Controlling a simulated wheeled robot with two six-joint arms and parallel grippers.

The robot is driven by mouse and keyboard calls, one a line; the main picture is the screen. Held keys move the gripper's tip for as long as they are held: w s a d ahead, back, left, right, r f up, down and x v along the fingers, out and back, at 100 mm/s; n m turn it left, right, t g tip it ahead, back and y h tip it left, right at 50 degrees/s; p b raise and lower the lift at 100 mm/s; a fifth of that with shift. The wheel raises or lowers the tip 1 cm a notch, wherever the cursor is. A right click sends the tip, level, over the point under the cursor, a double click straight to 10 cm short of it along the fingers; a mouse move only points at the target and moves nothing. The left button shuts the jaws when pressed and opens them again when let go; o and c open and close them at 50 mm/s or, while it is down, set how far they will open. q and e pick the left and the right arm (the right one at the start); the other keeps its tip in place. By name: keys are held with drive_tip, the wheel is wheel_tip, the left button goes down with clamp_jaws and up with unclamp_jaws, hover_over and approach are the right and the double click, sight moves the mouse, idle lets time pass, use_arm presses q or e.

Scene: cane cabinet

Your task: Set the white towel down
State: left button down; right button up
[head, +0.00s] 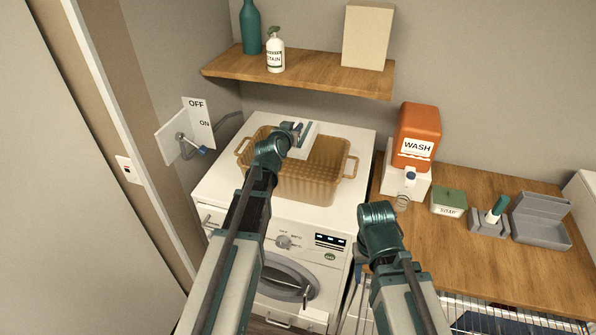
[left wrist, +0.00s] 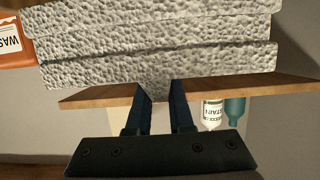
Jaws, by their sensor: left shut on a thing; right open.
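The white towel (head: 311,141) is a folded, pale block over the back part of the tan basket (head: 310,188). In the left wrist view, the towel (left wrist: 160,38) shows several thick, bumpy layers. My left gripper (head: 300,133) is shut on its edge. The fingers (left wrist: 161,92) pinch a narrow part of the lowest visible layer. I cannot tell whether the towel touches the basket. The basket stands on the white washing machine (head: 222,187). My right arm is in front of the washer's right side; its gripper fingers are hidden.
A wooden shelf (head: 300,74) with bottles and a box hangs behind the washer. An orange WASH container (head: 416,130) stands right of the basket on a white stand. The wooden counter (head: 425,245) holds a soap box (head: 449,203) and grey trays. An OFF/ON lever (head: 192,145) is at left.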

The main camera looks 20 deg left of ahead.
use_arm(q)
wheel_tip(320, 180, down, 10)
drive_tip(key=b, duration=0.9)
drive_tip(key=shift+b, duration=0.35)
drive_tip(key=shift+f, duration=0.1)
drive_tip(key=shift+f+b, duration=0.5)
drive_tip(key=shift+b, duration=0.1)
drive_tip(key=c, duration=0.8)
unclamp_jaws()
